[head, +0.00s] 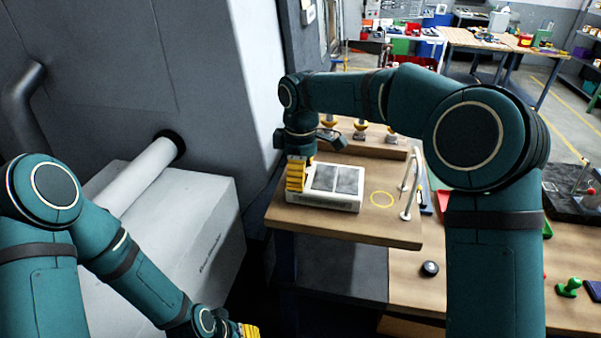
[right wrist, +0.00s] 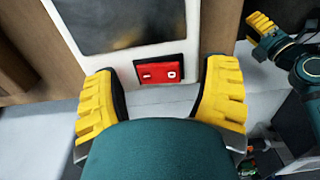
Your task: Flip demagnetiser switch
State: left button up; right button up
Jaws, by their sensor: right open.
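The demagnetiser (head: 350,200) is a white box with two dark top panels on a wooden bench. Its red rocker switch (right wrist: 161,73), marked with a dash and a circle, is on the end face in the right wrist view; I cannot tell which side is pressed. My right gripper (head: 297,176) is at the box's left end. In the right wrist view its yellow fingers are open and empty, one on each side of the switch. The switch is hidden in the head view. My left gripper (head: 248,331) is low at the bottom edge, partly cut off; it also shows in the right wrist view (right wrist: 262,27).
A bent metal rail (head: 407,190) and a yellow ring mark (head: 382,199) are right of the box. A wooden rack (head: 362,145) with several yellow-collared holders stands behind. A large grey machine (head: 150,70) fills the left.

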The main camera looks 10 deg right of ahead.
notch_tip(320, 180, up, 12)
dwell(0.6)
